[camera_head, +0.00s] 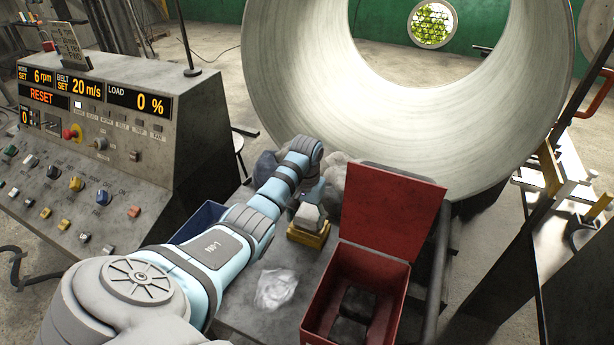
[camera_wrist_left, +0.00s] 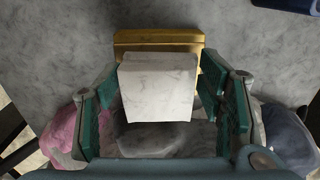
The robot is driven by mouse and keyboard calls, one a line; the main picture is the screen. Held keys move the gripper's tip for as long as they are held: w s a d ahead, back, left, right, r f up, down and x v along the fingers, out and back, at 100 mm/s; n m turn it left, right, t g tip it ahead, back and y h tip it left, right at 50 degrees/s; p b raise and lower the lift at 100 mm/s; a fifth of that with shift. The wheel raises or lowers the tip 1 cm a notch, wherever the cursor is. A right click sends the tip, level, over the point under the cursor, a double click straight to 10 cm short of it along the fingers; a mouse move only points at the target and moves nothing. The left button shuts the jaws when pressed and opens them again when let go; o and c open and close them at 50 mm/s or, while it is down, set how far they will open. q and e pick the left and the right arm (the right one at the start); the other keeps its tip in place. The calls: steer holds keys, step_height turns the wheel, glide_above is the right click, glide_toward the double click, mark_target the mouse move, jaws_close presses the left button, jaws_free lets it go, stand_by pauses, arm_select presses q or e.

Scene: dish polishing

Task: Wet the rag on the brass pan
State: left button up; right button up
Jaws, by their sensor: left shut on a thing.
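The brass pan (camera_head: 312,238) sits on the grey bench top, left of the red box. A pale folded rag (camera_head: 308,214) is at the pan; the frames do not settle whether it touches the pan. My left gripper (camera_head: 309,199) reaches down over the pan and is shut on the rag. In the left wrist view, the pale rag (camera_wrist_left: 158,92) is between the green-padded fingers of the gripper (camera_wrist_left: 160,104). The gold rim of the pan (camera_wrist_left: 158,38) shows beyond it. The rag hides much of the pan's inside. My right gripper is not in view.
A red box (camera_head: 398,205) with its lid up holds dark blocks, close to the pan's right. A crumpled white cloth (camera_head: 275,288) lies on the bench. A blue bin (camera_head: 203,216) and control console (camera_head: 120,150) are left. A huge metal ring (camera_head: 300,90) stands behind.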

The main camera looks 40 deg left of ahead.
mark_target(307, 216)
arm_select(q)
steer(key=shift+w+f, duration=0.15)
steer(key=shift+f, duration=0.05)
steer(key=shift+f, duration=0.1)
steer(key=shift+f+b, duration=0.55)
steer(key=shift+f, duration=0.3)
stand_by(0.8)
stand_by(0.4)
step_height(307, 216, up, 3)
steer(key=p, duration=0.3)
steer(key=shift+r+p, duration=0.1)
steer(key=shift+p, duration=0.3)
steer(key=shift+r, duration=1.95)
steer(key=shift+d, duration=0.1)
